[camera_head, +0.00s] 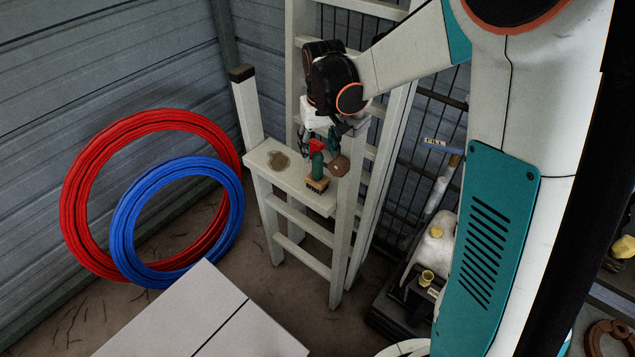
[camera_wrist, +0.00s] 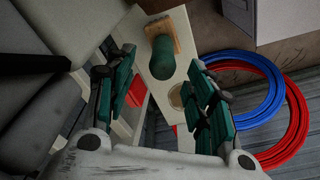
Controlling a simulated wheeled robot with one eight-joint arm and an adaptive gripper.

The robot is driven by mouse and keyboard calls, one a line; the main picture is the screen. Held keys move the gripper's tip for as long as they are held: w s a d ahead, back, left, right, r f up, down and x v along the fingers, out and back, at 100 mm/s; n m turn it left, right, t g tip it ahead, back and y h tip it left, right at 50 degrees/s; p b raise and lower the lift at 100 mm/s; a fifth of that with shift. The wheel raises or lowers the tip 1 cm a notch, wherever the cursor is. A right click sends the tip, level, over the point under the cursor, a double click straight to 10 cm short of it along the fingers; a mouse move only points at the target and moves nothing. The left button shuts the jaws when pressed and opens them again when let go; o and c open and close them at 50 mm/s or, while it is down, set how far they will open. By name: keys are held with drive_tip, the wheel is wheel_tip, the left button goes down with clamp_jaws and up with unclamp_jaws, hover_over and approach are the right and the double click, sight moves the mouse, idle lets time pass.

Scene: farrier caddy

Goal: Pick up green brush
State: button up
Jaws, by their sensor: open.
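The green brush stands on the white step platform (camera_head: 262,160) of a ladder. Its green handle (camera_head: 317,165) points up and its wooden bristle block (camera_head: 317,184) is at the bottom. In the wrist view the brush's green handle (camera_wrist: 162,58) shows between and just beyond the finger ends, with the tan block (camera_wrist: 158,30) past it. My gripper (camera_head: 325,136) is above the platform, close over the brush. In the wrist view my gripper (camera_wrist: 160,75) has its green-padded fingers spread wide with nothing between them. I cannot tell the exact gap to the handle.
A brown round patch (camera_head: 279,160) lies left on the platform. Ladder rails rise close by. Red (camera_head: 75,205) and blue (camera_head: 122,225) hose coils lean left.

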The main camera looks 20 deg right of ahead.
sight(317, 163)
drive_tip(key=shift+w+a+f+b, duration=0.15)
drive_tip(key=shift+f+b, duration=0.55)
drive_tip(key=shift+f, duration=0.85)
drive_tip(key=shift+w+f+b, duration=0.1)
drive_tip(key=shift+f+b, duration=0.6)
drive_tip(key=shift+f, duration=0.85)
drive_tip(key=shift+r, duration=0.1)
clamp_jaws()
